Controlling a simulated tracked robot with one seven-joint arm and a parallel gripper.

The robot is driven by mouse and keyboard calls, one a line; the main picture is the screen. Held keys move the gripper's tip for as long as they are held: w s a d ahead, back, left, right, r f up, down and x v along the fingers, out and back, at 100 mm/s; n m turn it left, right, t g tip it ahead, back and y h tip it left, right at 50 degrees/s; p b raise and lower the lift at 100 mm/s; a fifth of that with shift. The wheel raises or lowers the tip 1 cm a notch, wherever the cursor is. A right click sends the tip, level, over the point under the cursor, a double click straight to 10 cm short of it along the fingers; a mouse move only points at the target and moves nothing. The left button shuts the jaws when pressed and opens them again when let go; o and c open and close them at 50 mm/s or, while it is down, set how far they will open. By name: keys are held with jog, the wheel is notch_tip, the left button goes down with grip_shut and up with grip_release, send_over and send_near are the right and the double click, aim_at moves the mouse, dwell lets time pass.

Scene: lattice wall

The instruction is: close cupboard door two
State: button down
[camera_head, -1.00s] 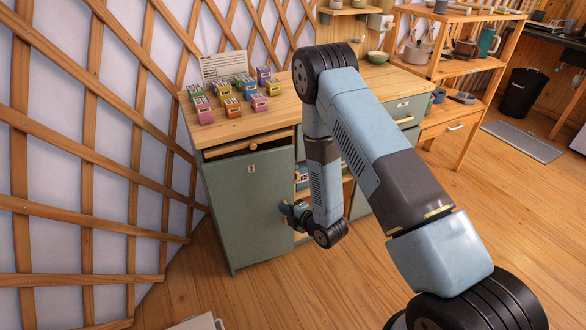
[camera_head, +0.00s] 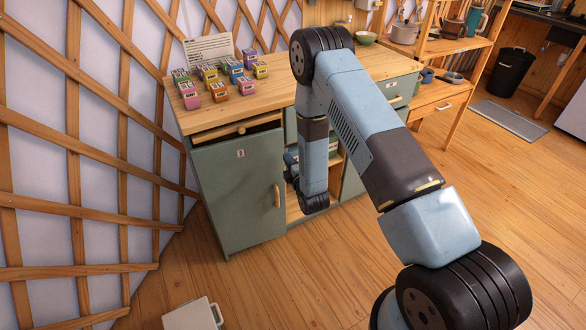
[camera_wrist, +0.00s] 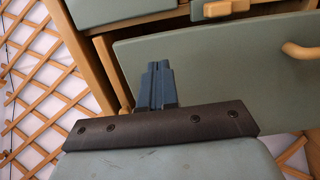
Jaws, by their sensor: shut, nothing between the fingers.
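The green cupboard door (camera_head: 240,190) at the left of the cabinet has a small label (camera_head: 240,153), too small to read, and a wooden handle (camera_head: 277,195). Another green door (camera_head: 352,182) at the right is mostly hidden by my arm. My gripper (camera_head: 290,165) is just right of the left door's handle, partly hidden by my forearm. In the wrist view my gripper (camera_wrist: 158,80) has its fingers together and empty, in front of a green panel (camera_wrist: 220,70) with a wooden handle (camera_wrist: 300,51).
Colourful small boxes (camera_head: 220,80) and a card (camera_head: 208,48) stand on the worktop. A pale box (camera_head: 192,315) lies on the floor.

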aim_at(279, 146)
jog(key=shift+x, duration=3.05)
